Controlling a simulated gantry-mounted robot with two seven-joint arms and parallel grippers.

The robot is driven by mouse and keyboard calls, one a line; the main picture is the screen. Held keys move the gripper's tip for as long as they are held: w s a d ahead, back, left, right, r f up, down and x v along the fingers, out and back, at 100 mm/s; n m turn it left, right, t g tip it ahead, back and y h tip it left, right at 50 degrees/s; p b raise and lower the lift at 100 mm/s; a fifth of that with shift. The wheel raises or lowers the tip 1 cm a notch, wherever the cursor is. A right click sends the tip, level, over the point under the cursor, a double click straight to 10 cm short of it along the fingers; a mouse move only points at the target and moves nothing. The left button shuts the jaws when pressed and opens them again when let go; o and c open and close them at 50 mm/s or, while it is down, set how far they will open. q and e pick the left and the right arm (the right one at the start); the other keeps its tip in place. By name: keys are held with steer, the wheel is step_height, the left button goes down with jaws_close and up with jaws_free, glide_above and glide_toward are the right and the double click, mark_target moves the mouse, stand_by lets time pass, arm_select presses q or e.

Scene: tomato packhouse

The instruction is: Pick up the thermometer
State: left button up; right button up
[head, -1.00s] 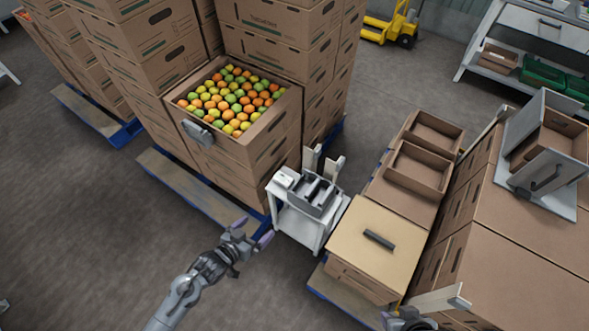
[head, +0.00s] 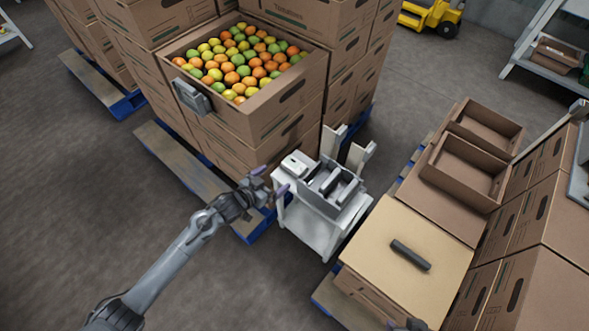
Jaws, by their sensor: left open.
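I cannot identify a thermometer for certain. A small grey device (head: 191,96) hangs on the near left rim of the fruit box, and a dark bar (head: 410,254) lies on the closed tan box. A grey divided holder (head: 328,187) stands on a small white cart (head: 308,226), with a small white device (head: 295,164) beside it. My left gripper (head: 270,181) is open with purple fingertips, just left of the cart top, and nothing shows between its fingers. Only a sliver of my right gripper (head: 408,325) shows at the bottom edge.
A box of orange, yellow and green tomatoes (head: 300,81) tops a carton stack behind the cart. The closed tan box (head: 420,231) and open empty cartons (head: 466,168) stand to the right. A yellow pallet jack (head: 432,15) is at the back.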

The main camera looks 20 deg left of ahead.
mark_target(290, 169)
arm_select(q)
steer(key=b+x, duration=0.1)
steer(key=x, duration=0.2)
steer(key=shift+d+f, duration=0.15)
steer(key=shift+d, duration=0.05)
steer(key=b+x, duration=0.3)
steer(key=x, duration=0.1)
steer(key=shift+w+d, duration=0.15)
steer(key=shift+w, duration=0.15)
steer(key=shift+w+d, duration=0.15)
steer(key=shift+w, duration=0.2)
steer(key=shift+s, duration=0.1)
steer(key=shift+c, duration=0.5)
steer(key=c, duration=0.7)
